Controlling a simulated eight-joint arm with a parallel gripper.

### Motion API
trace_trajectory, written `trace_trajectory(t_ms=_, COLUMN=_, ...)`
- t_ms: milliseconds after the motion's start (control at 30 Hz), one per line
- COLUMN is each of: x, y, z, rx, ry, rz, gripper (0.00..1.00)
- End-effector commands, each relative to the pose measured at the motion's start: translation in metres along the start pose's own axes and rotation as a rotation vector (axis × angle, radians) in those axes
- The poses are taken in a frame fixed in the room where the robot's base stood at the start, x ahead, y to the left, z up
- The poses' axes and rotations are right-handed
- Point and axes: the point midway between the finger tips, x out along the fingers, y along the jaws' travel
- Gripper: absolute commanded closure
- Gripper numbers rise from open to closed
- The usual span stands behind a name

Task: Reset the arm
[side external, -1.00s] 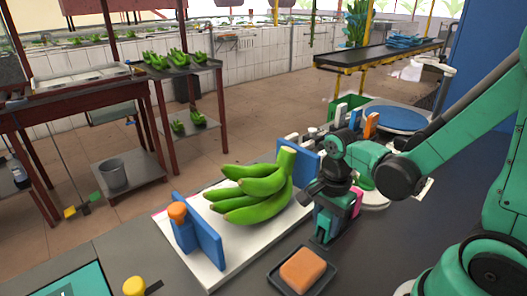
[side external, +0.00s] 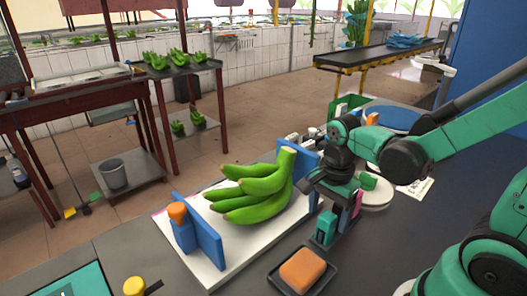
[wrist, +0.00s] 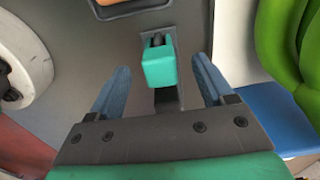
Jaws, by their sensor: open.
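My gripper (side external: 332,192) is over the dark table, right of the green banana bunch (side external: 252,188). In the wrist view my gripper (wrist: 160,66) has its two blue-grey fingers spread apart. A teal block (wrist: 159,68) on a dark holder shows in the gap between them, with no finger touching it in that view. In the side view the teal block (side external: 325,228) stands below my gripper. The bananas rest on a white board (side external: 208,268), and their green edge shows at the right in the wrist view (wrist: 285,40).
An orange sponge-like block (side external: 302,270) lies in a dark tray (side external: 276,284) at the front. A blue upright plate (side external: 207,238) stands on the board's left. A round white base (side external: 376,200) and a blue disc (side external: 393,119) are behind and right of my gripper.

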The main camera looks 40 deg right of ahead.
Motion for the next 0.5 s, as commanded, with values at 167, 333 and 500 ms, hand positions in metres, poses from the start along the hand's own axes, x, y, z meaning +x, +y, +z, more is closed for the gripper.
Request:
trace_trajectory(t_ms=167, x=-0.017, y=0.0, z=0.0, rx=0.0, ry=0.0, rz=0.0, gripper=0.26)
trace_trajectory(t_ms=333, x=-0.026, y=-0.001, z=0.0, rx=-0.018, ry=0.001, rz=-0.007, gripper=0.26)
trace_trajectory(t_ms=500, x=-0.037, y=-0.007, z=0.007, rx=-0.316, ry=0.034, rz=-0.122, gripper=0.26)
